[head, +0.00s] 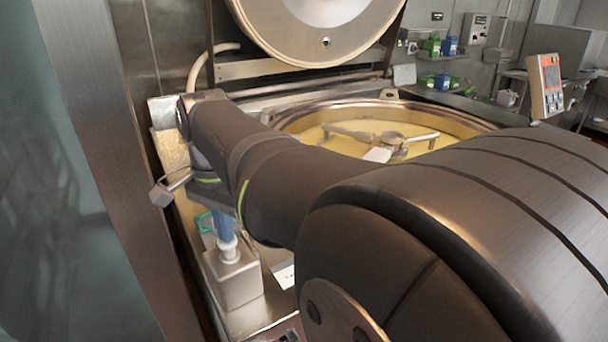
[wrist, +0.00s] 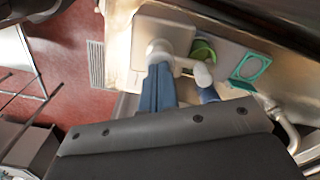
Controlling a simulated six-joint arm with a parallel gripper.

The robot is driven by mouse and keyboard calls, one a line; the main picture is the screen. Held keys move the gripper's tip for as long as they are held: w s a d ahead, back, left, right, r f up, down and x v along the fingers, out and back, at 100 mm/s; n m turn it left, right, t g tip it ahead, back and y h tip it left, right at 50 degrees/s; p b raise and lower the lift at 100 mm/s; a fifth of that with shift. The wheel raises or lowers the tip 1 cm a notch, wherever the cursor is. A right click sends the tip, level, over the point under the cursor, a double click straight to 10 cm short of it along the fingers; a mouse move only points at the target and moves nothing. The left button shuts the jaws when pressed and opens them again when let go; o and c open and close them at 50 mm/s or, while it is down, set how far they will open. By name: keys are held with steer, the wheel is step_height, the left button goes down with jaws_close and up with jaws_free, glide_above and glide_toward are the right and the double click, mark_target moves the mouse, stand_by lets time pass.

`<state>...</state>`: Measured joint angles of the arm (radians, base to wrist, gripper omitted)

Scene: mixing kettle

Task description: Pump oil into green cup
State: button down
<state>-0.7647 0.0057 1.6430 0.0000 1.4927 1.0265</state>
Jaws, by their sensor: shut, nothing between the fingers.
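My gripper (wrist: 161,68) is shut and empty. Its blue fingers point down at the white pump head (wrist: 158,48), their tips over or against it; I cannot tell if they touch. In the head view, my gripper (head: 225,232) is right above the pump on a grey square bottle (head: 233,278). The bottle stands upright on the metal ledge. The green cup (wrist: 204,51) shows in the wrist view, beside the bottle near the end of the white spout (wrist: 201,76). It is partly hidden by the spout. The head view does not show the cup clearly.
A teal square frame (wrist: 250,67) lies on the ledge beyond the cup, near a bent metal pipe (wrist: 285,127). The large kettle (head: 440,112) holds yellow contents and a stirrer. A dark metal column (head: 110,150) stands close at left. Red floor (wrist: 75,50) lies below the ledge.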

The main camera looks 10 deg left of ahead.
steer(key=shift+r, duration=1.8)
steer(key=shift+f, duration=0.1)
steer(key=shift+f, duration=1.65)
steer(key=shift+r, duration=1.75)
